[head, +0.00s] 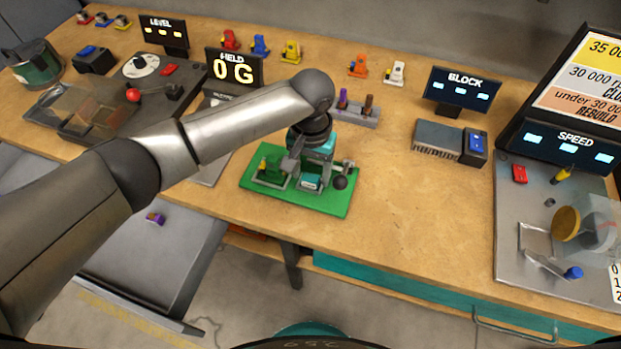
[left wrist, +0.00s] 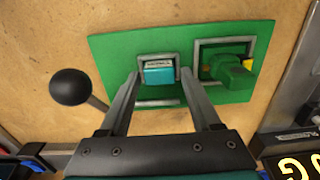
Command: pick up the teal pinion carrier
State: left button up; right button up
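The teal pinion carrier (head: 310,183) sits in a grey-framed slot on the green board (head: 262,202). It also shows in the left wrist view (left wrist: 159,75) as a small teal block with a pale top. My left gripper (head: 307,167) points down over the board. In the left wrist view my left gripper (left wrist: 159,88) is open, its fingers apart to either side of the carrier's slot. I cannot tell whether the fingers touch the frame. My right gripper is not in view.
A green piece (head: 271,168) stands in the neighbouring frame on the board, beside the carrier. A dark ball knob (head: 340,183) rises at the board's other side. A grey rack (head: 354,112) with small pieces stands behind. The wooden bench right of the board is clear.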

aim_at(311, 175)
pick_arm(q)
grip_shut()
dwell(0.4)
notch_tip(311, 175, up, 20)
jog(key=p, duration=0.3)
jog(key=shift+p, duration=0.35)
